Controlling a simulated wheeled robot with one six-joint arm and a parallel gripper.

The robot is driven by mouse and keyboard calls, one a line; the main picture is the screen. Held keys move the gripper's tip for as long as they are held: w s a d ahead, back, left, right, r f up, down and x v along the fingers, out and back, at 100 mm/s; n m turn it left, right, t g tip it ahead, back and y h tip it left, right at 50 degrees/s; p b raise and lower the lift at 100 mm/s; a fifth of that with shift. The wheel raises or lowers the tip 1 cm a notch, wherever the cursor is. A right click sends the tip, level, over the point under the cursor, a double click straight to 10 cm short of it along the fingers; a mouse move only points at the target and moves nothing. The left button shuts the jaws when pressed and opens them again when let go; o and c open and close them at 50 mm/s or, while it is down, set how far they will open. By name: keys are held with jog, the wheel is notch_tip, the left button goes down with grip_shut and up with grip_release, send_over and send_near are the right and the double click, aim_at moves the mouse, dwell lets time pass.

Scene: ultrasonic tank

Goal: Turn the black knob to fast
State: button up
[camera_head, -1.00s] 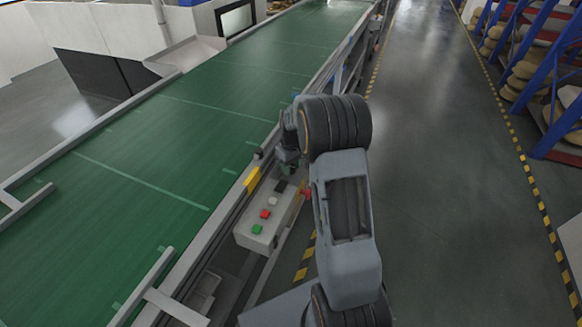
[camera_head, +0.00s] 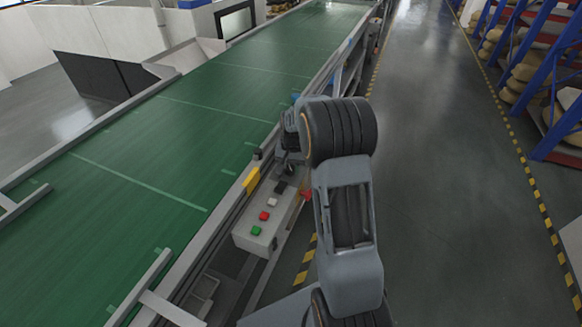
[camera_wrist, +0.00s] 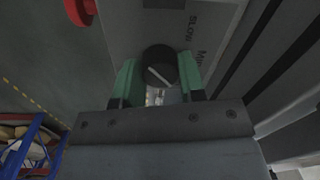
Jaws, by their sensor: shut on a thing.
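The black knob (camera_wrist: 160,66) is in the upper middle of the wrist view, with a pale pointer line slanting across its face. It sits on a grey panel with the printed words "SLOW" and "MIN" beside it. My gripper (camera_wrist: 158,80) has its two green fingers on either side of the knob, shut on it. In the head view my gripper (camera_head: 287,170) is over the far end of the grey control box (camera_head: 250,238); the knob is hidden there by my arm. No "fast" label is readable.
The box carries green (camera_head: 256,230), red (camera_head: 264,216) and white (camera_head: 272,202) buttons. A red part (camera_wrist: 78,10) stands out near the knob in the wrist view. The green conveyor belt (camera_head: 190,130) runs along the left; the aisle floor (camera_head: 440,180) at right is clear.

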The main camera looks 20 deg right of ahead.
aim_at(292, 168)
jog(key=shift+m, duration=1.1)
jog(key=o, duration=0.9)
jog(key=shift+o, duration=0.2)
notch_tip(292, 168, up, 14)
jog(key=shift+s+d, duration=0.2)
jog(key=shift+s, duration=0.05)
jog(key=shift+f, duration=0.1)
